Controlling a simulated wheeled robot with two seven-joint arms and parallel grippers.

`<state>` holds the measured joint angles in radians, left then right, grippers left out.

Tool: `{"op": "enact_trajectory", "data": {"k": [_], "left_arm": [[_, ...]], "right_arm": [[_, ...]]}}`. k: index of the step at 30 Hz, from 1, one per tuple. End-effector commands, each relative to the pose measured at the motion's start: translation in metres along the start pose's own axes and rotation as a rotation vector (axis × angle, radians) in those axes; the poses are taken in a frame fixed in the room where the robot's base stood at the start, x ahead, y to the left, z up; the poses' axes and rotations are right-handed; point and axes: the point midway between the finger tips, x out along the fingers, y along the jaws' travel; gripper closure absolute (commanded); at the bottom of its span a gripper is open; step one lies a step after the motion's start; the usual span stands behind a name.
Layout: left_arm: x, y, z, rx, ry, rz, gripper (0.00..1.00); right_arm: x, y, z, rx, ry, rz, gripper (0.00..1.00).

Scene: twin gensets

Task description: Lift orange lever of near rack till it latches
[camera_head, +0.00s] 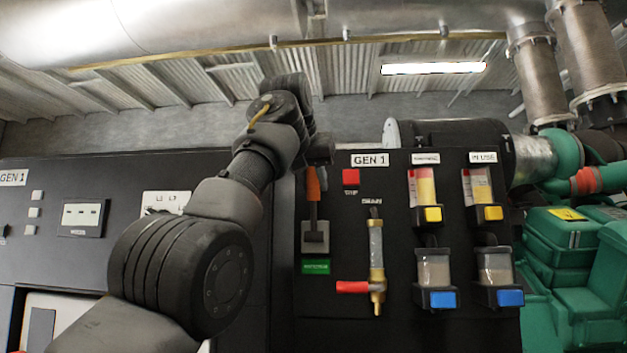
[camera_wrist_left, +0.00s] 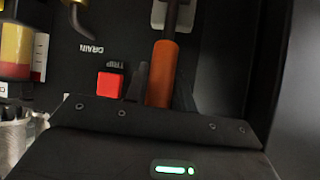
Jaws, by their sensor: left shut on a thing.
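The orange lever (camera_head: 313,184) is on the black GEN 1 rack panel. Its handle points upward from a grey bracket (camera_head: 308,237). My left gripper (camera_head: 318,153) is at the top of the handle, its fingers mostly hidden in the head view. In the left wrist view, which is upside down, the orange handle (camera_wrist_left: 162,73) runs between the dark fingers of my left gripper (camera_wrist_left: 163,88), which is shut on it. Whether the lever is latched cannot be told. My right gripper is in neither view.
A red button (camera_head: 351,176) sits close right of the lever, and a green label (camera_head: 316,267) below it. A brass drain valve with a red handle (camera_head: 352,287) and several filter bowls are farther right. Green machinery (camera_head: 575,255) stands at the right edge.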

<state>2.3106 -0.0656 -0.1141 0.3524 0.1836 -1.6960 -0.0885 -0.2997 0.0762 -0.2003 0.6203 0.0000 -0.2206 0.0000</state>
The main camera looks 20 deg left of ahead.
Motion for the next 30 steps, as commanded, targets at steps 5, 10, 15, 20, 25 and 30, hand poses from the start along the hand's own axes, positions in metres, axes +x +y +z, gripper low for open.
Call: {"op": "enact_trajectory", "data": {"k": [5, 10, 15, 20, 25, 30], "left_arm": [[-0.0024, -0.0032, -0.0015, -0.004, 0.004, -0.003, 1.0], [-0.003, -0.0048, -0.0015, -0.005, 0.005, -0.005, 1.0], [-0.0034, -0.0051, -0.0016, -0.005, 0.006, -0.005, 0.71], [-0.0022, -0.0045, -0.0008, -0.005, 0.002, -0.005, 0.53], [-0.0011, -0.0038, -0.0001, -0.004, -0.002, -0.004, 0.53], [-0.0058, -0.0086, -0.0008, -0.008, -0.002, -0.01, 0.53]], "right_arm": [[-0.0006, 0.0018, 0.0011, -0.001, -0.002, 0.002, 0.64], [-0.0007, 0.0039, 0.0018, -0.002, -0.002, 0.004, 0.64], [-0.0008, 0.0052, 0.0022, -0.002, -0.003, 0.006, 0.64], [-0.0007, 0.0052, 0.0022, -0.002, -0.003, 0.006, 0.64], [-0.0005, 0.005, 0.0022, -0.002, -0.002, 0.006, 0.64], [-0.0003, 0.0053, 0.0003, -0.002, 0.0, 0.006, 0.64]]}}
